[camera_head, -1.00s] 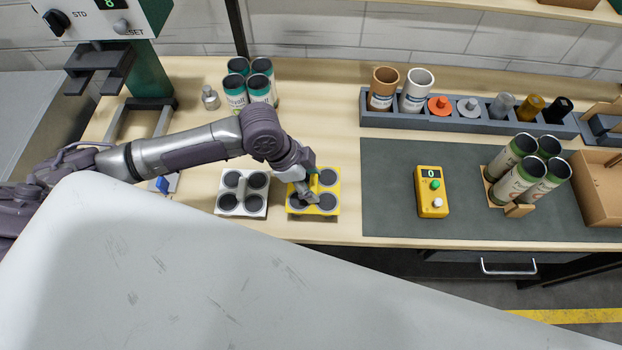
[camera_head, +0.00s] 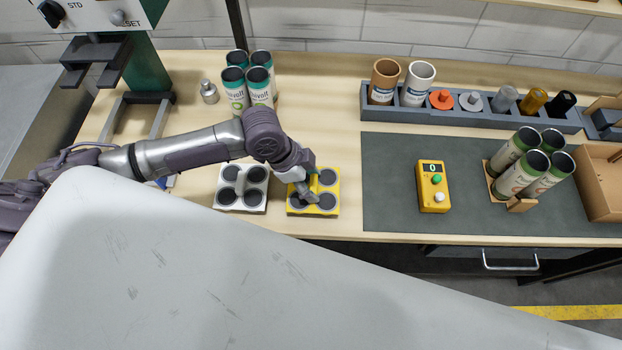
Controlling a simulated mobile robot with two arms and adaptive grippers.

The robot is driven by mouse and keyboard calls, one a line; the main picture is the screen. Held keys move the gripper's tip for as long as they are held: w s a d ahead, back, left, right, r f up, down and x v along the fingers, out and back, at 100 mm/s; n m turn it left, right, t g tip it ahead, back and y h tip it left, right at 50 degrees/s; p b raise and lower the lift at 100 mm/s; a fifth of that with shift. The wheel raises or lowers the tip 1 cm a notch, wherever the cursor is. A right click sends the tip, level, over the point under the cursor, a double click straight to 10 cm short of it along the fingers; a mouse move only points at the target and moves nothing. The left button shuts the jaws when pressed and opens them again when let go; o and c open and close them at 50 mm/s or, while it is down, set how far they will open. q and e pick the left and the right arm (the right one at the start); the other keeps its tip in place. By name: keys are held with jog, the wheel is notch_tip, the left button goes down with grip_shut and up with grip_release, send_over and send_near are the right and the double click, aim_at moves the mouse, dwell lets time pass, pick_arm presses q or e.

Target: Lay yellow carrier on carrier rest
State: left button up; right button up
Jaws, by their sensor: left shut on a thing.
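The yellow carrier (camera_head: 333,196) has round dark-filled openings and is near the front edge of the wooden table. My left gripper (camera_head: 304,187) comes down on it from the left and is shut on its middle part. The fingertips are partly hidden by the gripper itself. I cannot tell whether the carrier touches the table or is slightly above it. A white carrier (camera_head: 241,188) of the same form stands just to its left, with a narrow gap. I cannot make out which thing is the carrier rest. My right gripper is not in view.
Several teal-topped cans (camera_head: 248,85) stand behind. A green press (camera_head: 147,70) is at left.

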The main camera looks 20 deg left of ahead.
pick_arm(q)
jog(key=o, duration=0.9)
jog(key=shift+o, duration=0.2)
jog(key=v, duration=1.2)
jog(key=shift+f, duration=0.15)
